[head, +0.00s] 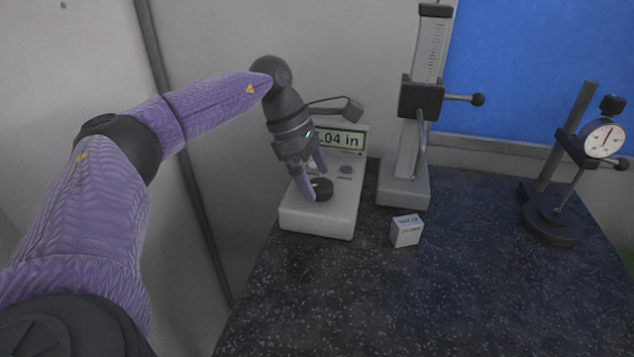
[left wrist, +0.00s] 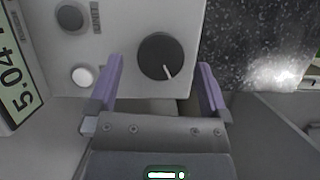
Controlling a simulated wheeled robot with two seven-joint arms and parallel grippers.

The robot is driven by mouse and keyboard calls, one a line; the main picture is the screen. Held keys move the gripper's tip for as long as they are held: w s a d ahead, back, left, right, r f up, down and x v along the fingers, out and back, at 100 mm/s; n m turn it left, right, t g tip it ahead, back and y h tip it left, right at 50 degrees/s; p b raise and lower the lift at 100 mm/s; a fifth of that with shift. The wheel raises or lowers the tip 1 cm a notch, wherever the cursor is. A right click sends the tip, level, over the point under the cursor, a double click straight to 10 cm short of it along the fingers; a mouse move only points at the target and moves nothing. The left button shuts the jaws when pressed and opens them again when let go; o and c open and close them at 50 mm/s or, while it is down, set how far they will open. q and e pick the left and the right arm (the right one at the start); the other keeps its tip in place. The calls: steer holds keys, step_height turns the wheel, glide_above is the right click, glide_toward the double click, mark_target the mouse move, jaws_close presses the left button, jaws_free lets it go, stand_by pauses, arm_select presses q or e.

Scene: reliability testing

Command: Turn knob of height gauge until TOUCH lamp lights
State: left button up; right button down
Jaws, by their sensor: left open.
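In the left wrist view the knob (left wrist: 158,52) lies between the purple fingers of my open left gripper (head: 313,186), with gaps on both sides. The height gauge (head: 421,98) stands right of the box.
A small white labelled block (head: 406,231) lies in front of the height gauge on the dark speckled table (head: 450,300). A dial gauge on a black stand (head: 552,222) is at the right. The front middle of the table is clear. A grey wall is behind.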

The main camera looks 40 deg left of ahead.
arm_select(q)
steer(key=shift+d+f, duration=0.3)
steer(key=shift+f, duration=0.3)
steer(key=shift+w, duration=0.1)
steer(key=c, duration=1.3)
